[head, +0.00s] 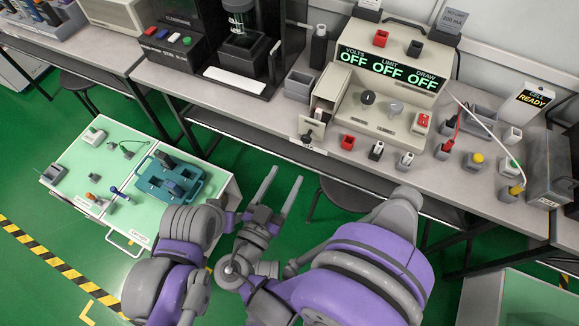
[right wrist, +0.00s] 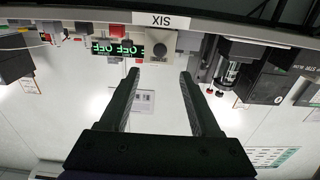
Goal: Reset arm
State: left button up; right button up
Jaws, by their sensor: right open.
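My right gripper (head: 279,194) is in the lower middle of the head view, in front of the bench and above the green floor. Its two long grey fingers are spread apart with nothing between them. In the right wrist view the right gripper (right wrist: 158,75) shows as two dark fingers, open and empty, with the bench and wall upside down behind them. My purple and grey arm links fill the bottom of the head view. I cannot see my left gripper.
A grey bench (head: 480,185) crosses the back, bearing a beige tester (head: 385,100) reading OFF, an open drawer (head: 318,118), small blocks and a READY sign (head: 533,99). A low pale-green cart (head: 80,157) with a teal tray (head: 150,178) stands left. Green floor lies between.

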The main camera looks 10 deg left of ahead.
dwell(0.6)
jog(key=w+d+f+n+g, duration=0.1)
jog(key=d+f+g, duration=0.25)
jog(key=d, duration=0.35)
jog(key=w+d+f+n+g, duration=0.1)
jog(key=w+d+f+g, duration=0.1)
jog(key=d+g, duration=0.35)
jog(key=s+d+n+g+y, duration=0.1)
jog(key=s+d+g+y, duration=0.35)
jog(key=s+d, duration=0.65)
pick_arm(q)
notch_tip(320, 180, up, 18)
jog(key=w+p, duration=0.2)
jog(key=p, duration=1.4)
jog(key=shift+r+t, duration=0.25)
jog(key=shift+t, duration=0.15)
pick_arm(e)
notch_tip(320, 180, up, 19)
jog(key=w+t+y, duration=0.1)
jog(key=w, duration=0.1)
jog(key=shift+a+n+t, duration=0.25)
jog(key=shift+n+t, duration=0.05)
jog(key=shift+t, duration=0.05)
pick_arm(q)
jog(key=shift+s, duration=0.15)
pick_arm(e)
jog(key=shift+s, duration=0.1)
